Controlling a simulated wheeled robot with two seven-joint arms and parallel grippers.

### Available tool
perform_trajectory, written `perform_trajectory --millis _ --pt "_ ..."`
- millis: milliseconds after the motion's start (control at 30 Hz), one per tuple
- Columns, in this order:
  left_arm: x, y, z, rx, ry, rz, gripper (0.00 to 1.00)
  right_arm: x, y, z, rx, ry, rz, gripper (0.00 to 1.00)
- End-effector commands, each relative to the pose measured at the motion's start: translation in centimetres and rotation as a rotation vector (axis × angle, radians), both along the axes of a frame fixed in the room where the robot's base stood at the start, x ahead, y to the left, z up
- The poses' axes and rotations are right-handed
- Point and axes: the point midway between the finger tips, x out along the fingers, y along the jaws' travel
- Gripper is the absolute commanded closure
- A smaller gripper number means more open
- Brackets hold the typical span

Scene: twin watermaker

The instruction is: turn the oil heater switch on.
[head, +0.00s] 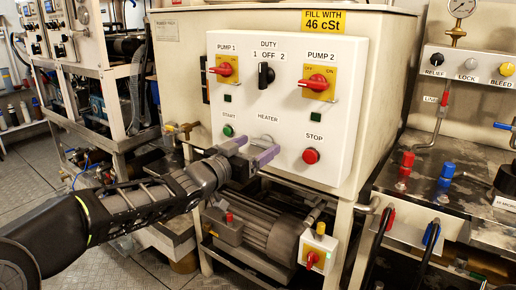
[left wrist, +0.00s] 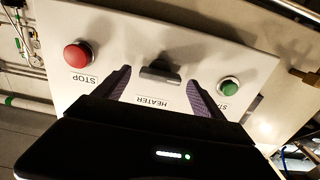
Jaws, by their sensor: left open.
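In the left wrist view, which is upside down, the heater switch (left wrist: 160,74) lies crosswise between and slightly beyond the fingertips. My left gripper (head: 255,148) is open, with purple-grey finger pads, in front of the lower panel. In the left wrist view its fingers (left wrist: 158,82) straddle the switch with a gap on both sides. The fingers partly hide the switch in the head view. My right gripper is not in view.
A green START button (head: 228,131) is left of the switch and a red STOP button (head: 311,156) is right. Above are the PUMP 1 switch (head: 224,69), the DUTY selector (head: 266,75) and the PUMP 2 switch (head: 317,83). A motor (head: 270,234) sits below the panel.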

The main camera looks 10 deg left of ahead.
Motion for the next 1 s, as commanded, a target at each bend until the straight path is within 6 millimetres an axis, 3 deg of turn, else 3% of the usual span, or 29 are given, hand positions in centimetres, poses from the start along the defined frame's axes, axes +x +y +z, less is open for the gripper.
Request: perform_trajectory --millis 133,400,1000 --pt "1.03 -0.4 -0.03 -0.001 0.0 0.001 0.2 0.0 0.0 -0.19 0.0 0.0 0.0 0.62" --pt "1.12 -0.43 0.0 0.0 0.0 0.001 0.2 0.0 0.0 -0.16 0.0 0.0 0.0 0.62" --pt "1.1 -0.42 -0.01 0.0 0.001 0.001 0.69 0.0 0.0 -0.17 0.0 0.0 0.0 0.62"
